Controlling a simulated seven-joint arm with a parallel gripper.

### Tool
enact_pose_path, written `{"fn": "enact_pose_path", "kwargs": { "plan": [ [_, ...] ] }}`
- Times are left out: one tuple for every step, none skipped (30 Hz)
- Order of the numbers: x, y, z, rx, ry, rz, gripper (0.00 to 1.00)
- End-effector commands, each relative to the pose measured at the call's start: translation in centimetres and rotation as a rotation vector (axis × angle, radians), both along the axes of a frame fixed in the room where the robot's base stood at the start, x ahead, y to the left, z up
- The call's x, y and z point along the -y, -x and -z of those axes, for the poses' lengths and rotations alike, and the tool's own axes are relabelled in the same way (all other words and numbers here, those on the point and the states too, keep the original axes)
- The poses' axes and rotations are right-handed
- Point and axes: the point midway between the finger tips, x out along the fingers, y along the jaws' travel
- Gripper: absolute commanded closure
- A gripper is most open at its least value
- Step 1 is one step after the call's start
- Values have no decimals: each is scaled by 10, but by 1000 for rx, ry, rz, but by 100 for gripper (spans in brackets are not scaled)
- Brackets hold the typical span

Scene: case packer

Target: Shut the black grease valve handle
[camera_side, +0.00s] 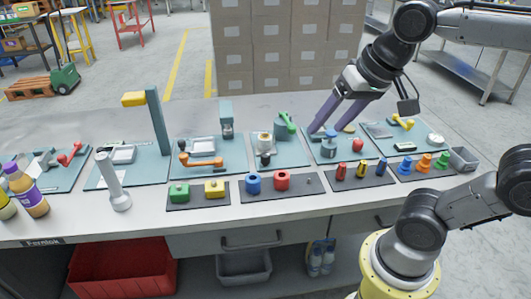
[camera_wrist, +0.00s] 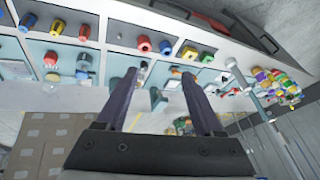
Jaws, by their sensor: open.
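I cannot clearly pick out the black grease valve handle. A small black part (camera_side: 265,159) stands in front of a pale cylinder on the middle teal plate, and another dark piece (camera_side: 182,145) sits at the orange handle (camera_side: 205,162); both are too small to identify. My gripper (camera_side: 328,128) has two purple fingers spread apart with nothing between them. It hangs over the teal plate with the grey-blue fixture (camera_side: 328,147). In the wrist view my gripper (camera_wrist: 160,75) is open, with the bench beyond its tips.
A green handle (camera_side: 287,123), a yellow handle (camera_side: 404,122) and a red handle (camera_side: 70,154) stand on other plates. A tall teal post (camera_side: 158,120) rises at left. Coloured blocks (camera_side: 253,182) line the front. Stacked cartons (camera_side: 285,45) stand behind the bench.

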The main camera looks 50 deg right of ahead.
Motion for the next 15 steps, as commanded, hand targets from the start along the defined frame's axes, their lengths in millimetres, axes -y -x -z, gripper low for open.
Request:
{"fn": "enact_pose_path", "kwargs": {
  "plan": [
    [3, -14, -5, -19, -22, 52, 31],
    [4, -21, -8, -28, -36, 86, 31],
    [7, -33, -12, -41, -54, 131, 31],
    [9, -42, -14, -54, -69, 166, 31],
    [11, -52, -16, -66, -82, 202, 31],
    [15, -66, -18, -84, -100, 253, 31],
    [18, -76, -18, -97, -113, 290, 31],
    [21, -87, -18, -111, -125, 326, 31],
    [26, -101, -16, -130, -140, 374, 31],
    [30, -111, -14, -145, -150, 407, 31],
    [33, -121, -12, -160, -159, 440, 31],
    [39, -135, -7, -180, -170, 482, 31],
    [43, -145, -3, -194, -176, 512, 31],
    [48, -155, 1, -210, -183, 540, 31],
    [54, -168, 9, -232, -190, 576, 31]
  ]
}}
